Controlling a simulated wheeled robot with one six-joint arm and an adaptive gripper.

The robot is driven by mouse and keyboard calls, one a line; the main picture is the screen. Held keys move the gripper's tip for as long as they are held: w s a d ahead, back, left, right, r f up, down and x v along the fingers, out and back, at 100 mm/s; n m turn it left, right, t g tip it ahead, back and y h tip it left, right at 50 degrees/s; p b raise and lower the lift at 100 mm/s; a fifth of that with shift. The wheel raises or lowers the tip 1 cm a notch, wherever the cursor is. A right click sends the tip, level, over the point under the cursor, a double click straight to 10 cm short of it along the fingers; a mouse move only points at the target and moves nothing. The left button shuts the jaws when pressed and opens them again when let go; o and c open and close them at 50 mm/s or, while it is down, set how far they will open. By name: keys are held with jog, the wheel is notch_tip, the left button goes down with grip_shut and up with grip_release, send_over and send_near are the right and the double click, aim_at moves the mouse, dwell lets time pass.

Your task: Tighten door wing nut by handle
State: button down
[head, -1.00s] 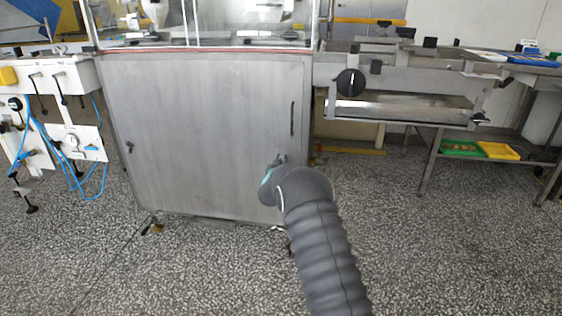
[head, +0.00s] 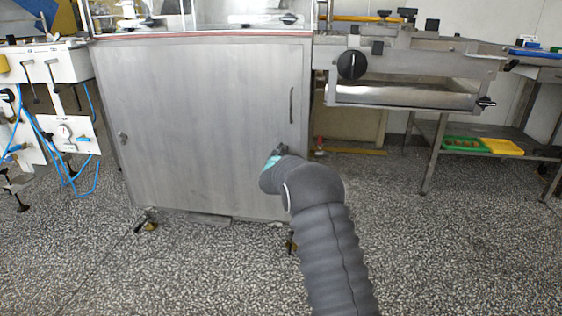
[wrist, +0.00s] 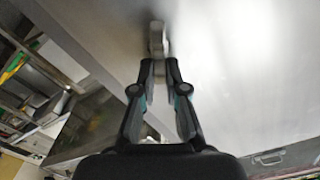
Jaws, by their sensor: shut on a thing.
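The cabinet door (head: 205,120) is a large brushed-metal panel in the head view, with a slim dark vertical handle (head: 291,105) near its right edge. The wing nut by the handle sits just below it; my arm and gripper (head: 281,151) mostly cover it there. In the wrist view the grey metal wing nut (wrist: 156,38) shows at and just beyond the fingertips. My gripper (wrist: 160,66) is shut on it, its two dark fingers on either side. The door looks closed. How far the nut is turned cannot be told.
Another fitting (head: 123,138) sits on the door's left edge. A metal conveyor section with a black knob (head: 351,65) juts out at right. A side table holds green (head: 466,144) and yellow (head: 503,146) trays. Equipment with blue hoses stands at left. The speckled floor in front is open.

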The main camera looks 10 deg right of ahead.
jog(key=m, duration=0.4)
jog(key=f+m+b, duration=0.1)
jog(key=m, duration=0.3)
jog(key=d+m+b, duration=0.1)
jog(key=m, duration=0.3)
jog(key=shift+s+f, duration=0.15)
jog(key=shift+f, duration=0.25)
jog(key=shift+a, duration=0.1)
jog(key=c, duration=1.2)
grip_release()
jog(key=v, duration=1.2)
